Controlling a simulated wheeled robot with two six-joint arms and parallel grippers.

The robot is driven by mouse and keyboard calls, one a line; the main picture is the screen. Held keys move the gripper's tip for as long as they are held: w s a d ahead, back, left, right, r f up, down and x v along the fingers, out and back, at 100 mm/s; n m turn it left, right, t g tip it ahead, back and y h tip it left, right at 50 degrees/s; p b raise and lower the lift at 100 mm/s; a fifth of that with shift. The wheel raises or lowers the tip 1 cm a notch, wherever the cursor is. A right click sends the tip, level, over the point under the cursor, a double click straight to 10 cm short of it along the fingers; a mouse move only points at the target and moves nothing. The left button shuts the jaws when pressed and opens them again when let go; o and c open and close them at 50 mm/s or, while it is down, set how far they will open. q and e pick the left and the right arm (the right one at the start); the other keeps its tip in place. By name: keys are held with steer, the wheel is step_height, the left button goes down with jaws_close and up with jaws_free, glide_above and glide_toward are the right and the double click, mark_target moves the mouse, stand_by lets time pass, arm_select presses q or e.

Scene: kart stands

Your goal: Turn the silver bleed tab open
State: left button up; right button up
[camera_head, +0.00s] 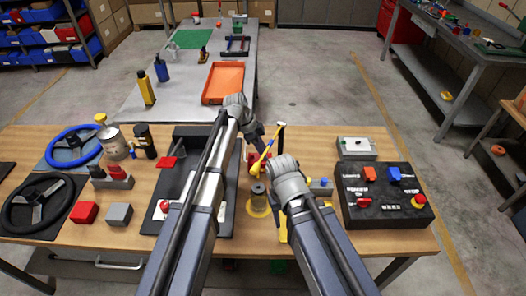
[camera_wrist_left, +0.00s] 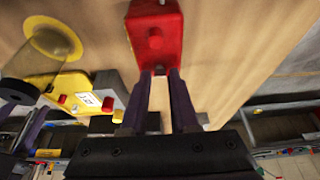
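A red block (camera_wrist_left: 155,35) with a round red knob stands on the wooden bench, straight ahead of my left gripper (camera_wrist_left: 160,76) in the left wrist view. The two dark fingers are apart, with their tips at the block's near edge. I cannot tell whether they touch it. I cannot make out a silver tab in either view. In the head view my left gripper (camera_head: 258,138) points down near the middle of the bench, with the red block (camera_head: 254,157) partly hidden below it. My right wrist (camera_head: 287,168) is just to the right; its fingers cannot be made out.
A yellow-based cylinder (camera_head: 258,200) is close in front. A black switch panel (camera_head: 383,210) and a grey box (camera_head: 356,149) lie to the right. Steering wheels, a silver can (camera_head: 114,145) and blocks fill the left.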

arm_select(q)
jaws_close()
stand_by(0.4)
steer(key=n+t, duration=0.1)
steer(key=n, duration=0.1)
steer(key=n+t, duration=0.1)
steer(key=n, duration=0.2)
steer(key=shift+s, duration=0.35)
steer(key=n, duration=0.2)
steer(key=n+t+y, duration=0.1)
steer(key=n, duration=0.2)
steer(key=shift+d+y, duration=0.2)
steer(key=shift+y, duration=0.1)
steer(key=shift+n+t, duration=0.3)
steer(key=shift+n, duration=0.1)
steer(key=shift+o, duration=2)
jaws_free()
